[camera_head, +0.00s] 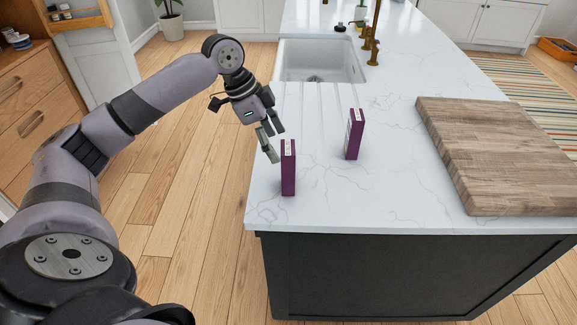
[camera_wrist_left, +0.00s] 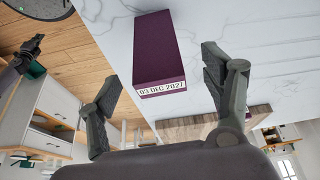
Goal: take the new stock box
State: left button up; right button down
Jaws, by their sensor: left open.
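Two slim purple boxes stand upright on the white marble counter. The near box (camera_head: 288,168) is close to the counter's left edge; the far box (camera_head: 354,134) is further right, with a pale side label. My left gripper (camera_head: 272,140) is open and empty just behind and left of the near box. In the left wrist view one purple box (camera_wrist_left: 158,50) shows between the open fingers, apart from both, its pale strip reading 03 DEC and a year whose last digit is unclear. A dark part at that view's left, seemingly my right gripper (camera_wrist_left: 38,44), is too small to read.
A thick wooden board (camera_head: 500,150) lies on the counter at the right. A white sink (camera_head: 318,62) with brass taps (camera_head: 370,35) is behind the boxes. Wooden floor lies left of the counter. Bare marble surrounds both boxes.

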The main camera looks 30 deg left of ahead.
aim_at(284, 158)
pick_arm(q)
jog(key=x, duration=0.1)
jog(key=p+x, duration=0.1)
jog(key=x, duration=0.3)
jog(key=shift+d+f+p, duration=0.1)
jog(key=shift+d+p, duration=0.2)
jog(key=shift+d, duration=0.05)
jog(key=shift+f, duration=0.25)
pick_arm(e)
jog(key=shift+w+r, duration=0.35)
jog(key=shift+r, duration=0.5)
pick_arm(q)
jog(key=shift+c, duration=0.3)
jog(key=c, duration=1.3)
pick_arm(e)
jog(key=shift+w+a, duration=0.15)
jog(key=shift+w, duration=0.1)
pick_arm(q)
jog(key=shift+r, duration=0.1)
